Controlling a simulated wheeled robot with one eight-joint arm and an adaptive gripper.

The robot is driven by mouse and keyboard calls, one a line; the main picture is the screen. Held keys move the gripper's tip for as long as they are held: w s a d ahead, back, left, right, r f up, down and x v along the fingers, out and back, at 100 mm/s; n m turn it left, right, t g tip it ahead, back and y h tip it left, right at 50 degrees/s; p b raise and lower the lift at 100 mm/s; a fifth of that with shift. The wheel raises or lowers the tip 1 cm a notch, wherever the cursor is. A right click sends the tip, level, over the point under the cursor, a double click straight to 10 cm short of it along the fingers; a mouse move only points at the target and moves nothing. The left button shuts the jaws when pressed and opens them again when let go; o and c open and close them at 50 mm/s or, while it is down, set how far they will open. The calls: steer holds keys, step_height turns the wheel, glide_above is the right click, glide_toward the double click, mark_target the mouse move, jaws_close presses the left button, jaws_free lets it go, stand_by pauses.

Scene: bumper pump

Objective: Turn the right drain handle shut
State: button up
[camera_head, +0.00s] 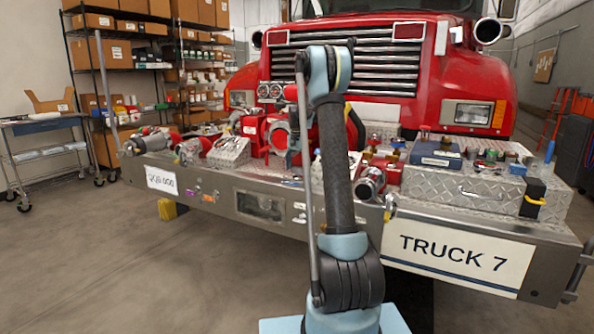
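My arm (337,160) rises through the middle of the view and bends at its blue elbow (328,72). My gripper cannot be made out; the arm's far part is hidden behind the upright link. The red pump (252,130) with two round gauges (270,91) sits on the bumper, partly behind my arm. A small yellowish metal handle or fitting (390,207) shows at the bumper's front edge, just right of my arm. I cannot tell whether it is the right drain handle or how it is turned. Small coloured fittings (209,197) show on the bumper front at left.
The silver bumper (460,218) with a TRUCK 7 plate (455,258) crosses the view. A red and chrome nozzle (371,182) lies above the handle. Diamond-plate boxes (470,188) hold a blue case (435,155). A cart (45,150) stands left. The floor (100,265) at left is clear.

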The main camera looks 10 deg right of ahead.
stand_by(0.3)
step_height(320, 180, up, 12)
stand_by(0.6)
steer(key=shift+f, duration=0.1)
steer(key=s+r+n+t, duration=0.1)
steer(key=s+n, duration=0.3)
steer(key=s, duration=2.7)
steer(key=s+f+n, duration=0.1)
steer(key=s+f, duration=0.8)
steer(key=s, duration=0.4)
steer(key=s+f+n+t, duration=0.1)
steer(key=s+f+n, duration=0.1)
steer(key=s+f, duration=0.8)
steer(key=s, duration=0.3)
steer(key=shift+a+n, duration=0.15)
steer(key=shift+n, duration=0.15)
